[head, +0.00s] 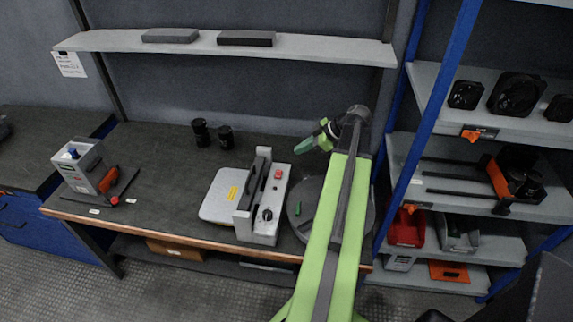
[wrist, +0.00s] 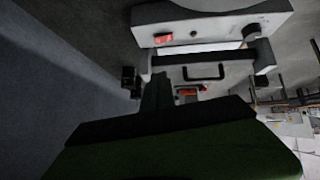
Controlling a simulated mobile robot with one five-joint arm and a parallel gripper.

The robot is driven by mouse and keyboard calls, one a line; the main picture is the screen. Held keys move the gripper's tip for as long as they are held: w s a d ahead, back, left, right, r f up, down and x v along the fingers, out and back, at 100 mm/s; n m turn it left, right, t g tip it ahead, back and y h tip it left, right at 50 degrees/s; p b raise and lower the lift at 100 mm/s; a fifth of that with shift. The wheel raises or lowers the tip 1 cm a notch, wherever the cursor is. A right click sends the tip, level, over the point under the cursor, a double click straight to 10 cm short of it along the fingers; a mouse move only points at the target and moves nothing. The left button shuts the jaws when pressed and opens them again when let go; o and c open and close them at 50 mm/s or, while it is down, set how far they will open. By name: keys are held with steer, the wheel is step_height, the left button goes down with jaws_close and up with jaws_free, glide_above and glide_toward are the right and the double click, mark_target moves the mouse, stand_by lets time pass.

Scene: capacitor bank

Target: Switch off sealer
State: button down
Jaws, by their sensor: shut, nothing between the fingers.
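The sealer (head: 270,205) is a light grey box on the workbench, with a dark upright bar along it. A red switch (head: 278,174) sits at the far end of its top and a black knob (head: 267,214) at the near end. My gripper (head: 307,145) is shut and empty, above the bench beyond and to the right of the switch, apart from it. In the wrist view the sealer's pale panel (wrist: 215,27) fills the top, with the red switch (wrist: 163,39) towards its left. The shut fingers (wrist: 156,93) show below it. The switch's on or off position cannot be told.
A round dark disc (head: 300,231) with a small green piece lies right of the sealer, partly behind my arm. A pale plate (head: 215,205) adjoins its left. Two black cylinders (head: 201,133) stand behind. Blue-framed shelves (head: 440,95) rise at the right. The bench's left-middle is clear.

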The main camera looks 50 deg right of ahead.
steer(key=shift+s+d, duration=0.35)
steer(key=shift+s, duration=0.05)
